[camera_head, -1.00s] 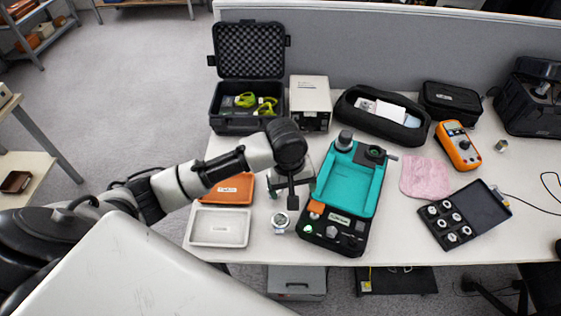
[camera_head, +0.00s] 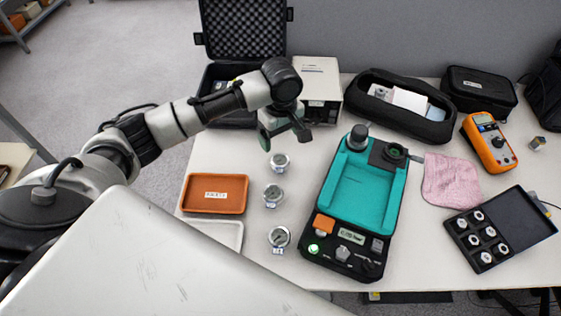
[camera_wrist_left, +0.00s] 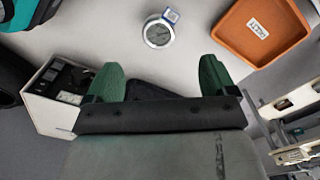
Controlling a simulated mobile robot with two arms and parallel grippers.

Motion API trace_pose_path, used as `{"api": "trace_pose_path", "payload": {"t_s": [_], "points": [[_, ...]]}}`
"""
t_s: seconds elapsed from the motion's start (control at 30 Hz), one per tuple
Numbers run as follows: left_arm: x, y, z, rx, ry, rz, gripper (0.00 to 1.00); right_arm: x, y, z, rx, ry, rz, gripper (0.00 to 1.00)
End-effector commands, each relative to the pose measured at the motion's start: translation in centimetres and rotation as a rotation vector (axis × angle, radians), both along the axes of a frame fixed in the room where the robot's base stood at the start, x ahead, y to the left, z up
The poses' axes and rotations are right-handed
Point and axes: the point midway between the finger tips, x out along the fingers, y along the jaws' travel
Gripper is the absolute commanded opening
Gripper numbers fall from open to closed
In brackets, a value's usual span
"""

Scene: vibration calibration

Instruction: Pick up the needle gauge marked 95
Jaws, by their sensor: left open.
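Three small round needle gauges with small tags stand in a column on the white table: a far gauge (camera_head: 280,162), a middle gauge (camera_head: 273,195) and a near gauge (camera_head: 279,238). Their markings are too small to read, so I cannot tell which is 95. My left gripper (camera_head: 284,136) is open and empty, above the table just beyond the far gauge. In the left wrist view, its green fingers (camera_wrist_left: 159,78) are spread apart, and one gauge (camera_wrist_left: 157,32) with a blue-edged tag lies ahead of them. My right gripper is not in view.
An orange tray (camera_head: 214,208) and a white tray (camera_head: 233,231) lie left of the gauges. A teal-and-black calibrator (camera_head: 361,187) stands to their right. A white box (camera_head: 319,77) and an open black case (camera_head: 240,30) stand behind. A pink cloth (camera_head: 450,182) lies farther right.

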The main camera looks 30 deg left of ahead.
Motion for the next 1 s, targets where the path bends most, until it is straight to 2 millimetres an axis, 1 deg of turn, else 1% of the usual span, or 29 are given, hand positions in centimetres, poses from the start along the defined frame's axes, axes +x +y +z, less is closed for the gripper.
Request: {"api": "trace_pose_path", "payload": {"t_s": [0.03,0.07,0.17,0.3,0.4,0.57,0.83,0.9,1.0], "points": [[0.0,0.0,-0.9,0.0,0.0,0.001,0.86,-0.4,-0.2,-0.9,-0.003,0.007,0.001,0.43],[0.0,0.0,-1.2,0.0,0.0,0.001,0.86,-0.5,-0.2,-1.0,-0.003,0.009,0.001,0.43],[0.0,0.0,-2.3,0.001,0.004,0.002,0.86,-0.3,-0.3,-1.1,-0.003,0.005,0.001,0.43],[0.0,0.0,-4.5,0.001,0.003,0.001,0.86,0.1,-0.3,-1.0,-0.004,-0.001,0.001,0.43],[0.0,0.0,-5.7,0.001,0.002,0.0,0.86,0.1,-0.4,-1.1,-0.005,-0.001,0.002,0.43],[0.0,0.0,-6.8,0.001,0.002,0.0,0.86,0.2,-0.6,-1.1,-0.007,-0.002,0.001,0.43],[0.0,-0.1,-10.6,0.001,0.002,0.0,0.86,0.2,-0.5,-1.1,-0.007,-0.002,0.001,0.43],[0.0,0.0,-11.3,0.0,0.001,0.0,0.86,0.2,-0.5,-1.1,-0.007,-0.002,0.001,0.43],[0.0,0.0,-11.6,0.001,0.0,-0.001,0.86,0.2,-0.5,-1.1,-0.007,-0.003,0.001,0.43]]}}
